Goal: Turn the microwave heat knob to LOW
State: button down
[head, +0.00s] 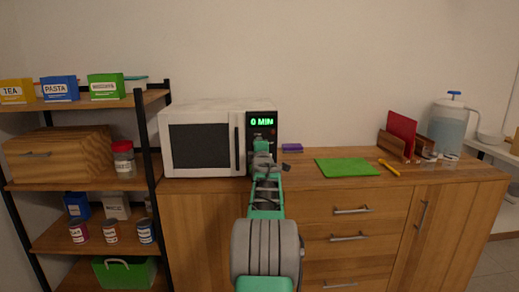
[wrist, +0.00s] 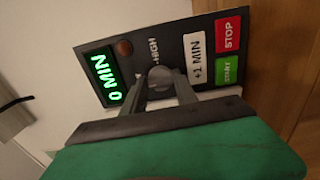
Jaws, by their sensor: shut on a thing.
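The white microwave (head: 200,109) stands on the wooden cabinet, its door shut and its display reading 0 MIN in green. In the wrist view its black control panel (wrist: 116,55) is tilted across the picture. The grey heat knob (wrist: 160,74) sits on the panel between the display and the +1 MIN button. The word HIGH is readable beside it; a LOW label is not visible, and I cannot tell where the knob points. My gripper (wrist: 160,87) is at the panel, its two grey fingers shut on the knob. In the head view my gripper (head: 262,150) covers the lower panel.
The panel also holds a green START button (wrist: 230,71) and a red STOP button (wrist: 229,34). A purple item (head: 291,148) lies right of the microwave, then a green board (head: 347,167). A shelf rack (head: 145,130) stands close on the left.

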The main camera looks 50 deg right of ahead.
jog(key=c, duration=1)
grip_release()
jog(key=shift+o, duration=0.2)
jog(key=v, duration=0.7)
jog(key=shift+s+a, duration=0.25)
jog(key=shift+a, duration=0.05)
